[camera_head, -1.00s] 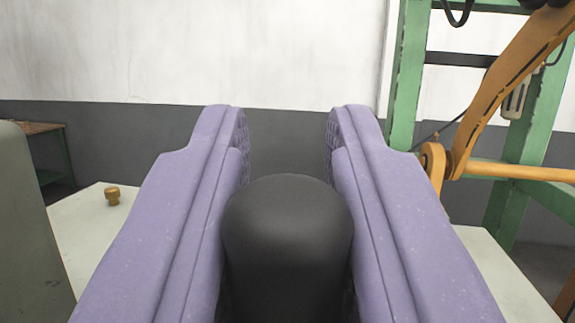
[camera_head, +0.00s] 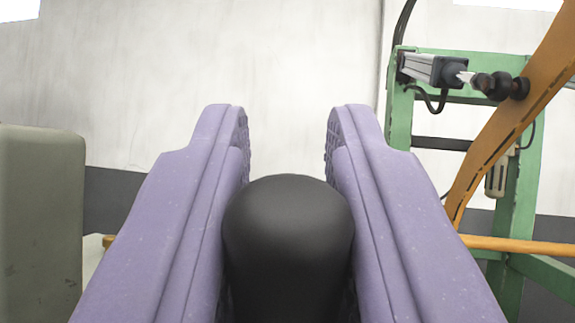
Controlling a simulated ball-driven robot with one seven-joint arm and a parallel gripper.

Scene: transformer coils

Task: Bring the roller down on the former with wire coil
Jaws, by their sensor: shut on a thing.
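My gripper (camera_head: 287,140) has two purple fingers and fills the lower middle of the view. It is shut on a black rounded knob (camera_head: 288,235), which sits between the fingers with its domed top showing. The fingertips stand apart beyond the knob. What the knob is fixed to is hidden below. I cannot make out the roller, the former or the wire coil in this view.
A green frame (camera_head: 400,120) stands at the right, with a grey cylinder (camera_head: 432,68) and black fittings. An orange curved arm (camera_head: 500,140) and an orange bar (camera_head: 520,246) cross it. A grey-green housing (camera_head: 40,220) stands close at the left. A pale wall (camera_head: 200,60) lies behind.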

